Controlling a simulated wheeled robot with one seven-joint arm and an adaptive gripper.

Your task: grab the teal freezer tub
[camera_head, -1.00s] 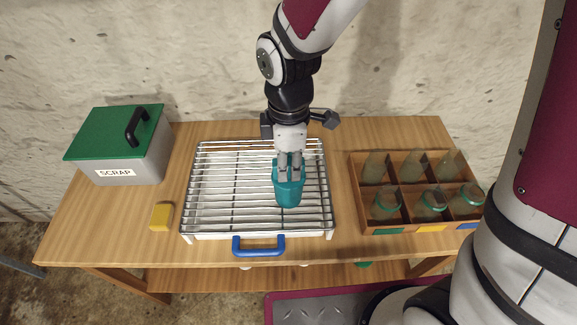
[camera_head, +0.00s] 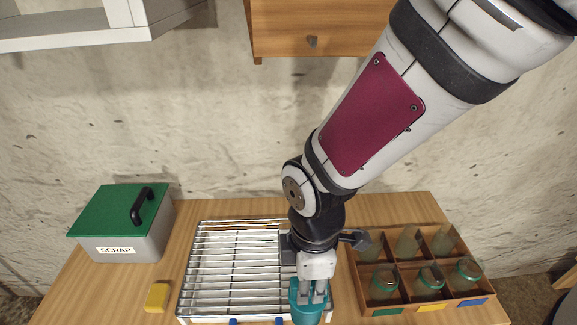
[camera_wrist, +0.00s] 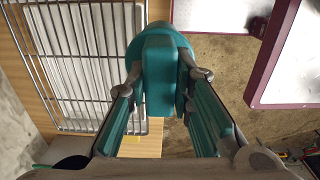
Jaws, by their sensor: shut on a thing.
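The teal freezer tub (camera_head: 307,308) is at the bottom of the head view, at the front right of the wire rack. In the wrist view the tub (camera_wrist: 160,75) fills the gap between the two fingers. My gripper (camera_head: 313,292) is shut on it, with a finger on either side, and it also shows in the wrist view (camera_wrist: 162,85). In the wrist view the tub overlaps the rack's edge, with floor seen beyond it. Its underside is hidden, so I cannot tell its height above the rack.
The wire rack (camera_head: 235,268) on the wooden table (camera_head: 75,292) is otherwise bare. A grey scrap bin (camera_head: 140,245) with a green lid and a yellow block (camera_head: 157,297) are at left. A wooden crate (camera_head: 363,300) with several jars stands at right.

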